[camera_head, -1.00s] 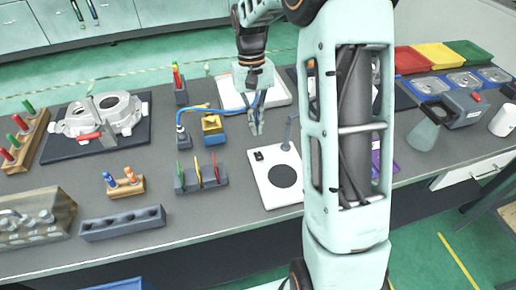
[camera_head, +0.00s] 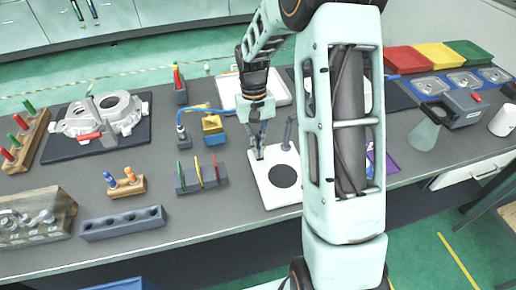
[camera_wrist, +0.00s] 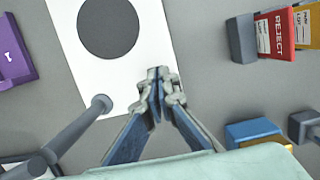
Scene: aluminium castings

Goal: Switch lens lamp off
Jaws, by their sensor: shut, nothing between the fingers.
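The lens lamp stands on the bench as a white base plate (camera_head: 263,193) with a black disc (camera_head: 283,176) and a grey post (camera_head: 288,136) at its far edge. In the wrist view the plate (camera_wrist: 66,28), the disc (camera_wrist: 108,27) and the grey arm (camera_wrist: 75,130) show. My gripper (camera_head: 257,154) is shut and empty, pointing down at the plate's far left corner. In the wrist view its fingertips (camera_wrist: 160,76) lie over the plate's edge strip. The small black switch at that corner is hidden behind the fingers. I cannot tell whether they touch it.
A grey rack (camera_head: 202,180) with coloured cards stands left of the plate. A yellow and blue block (camera_head: 212,130) and a blue cable lie behind it. A purple item (camera_head: 388,163) is on the right, partly behind my arm.

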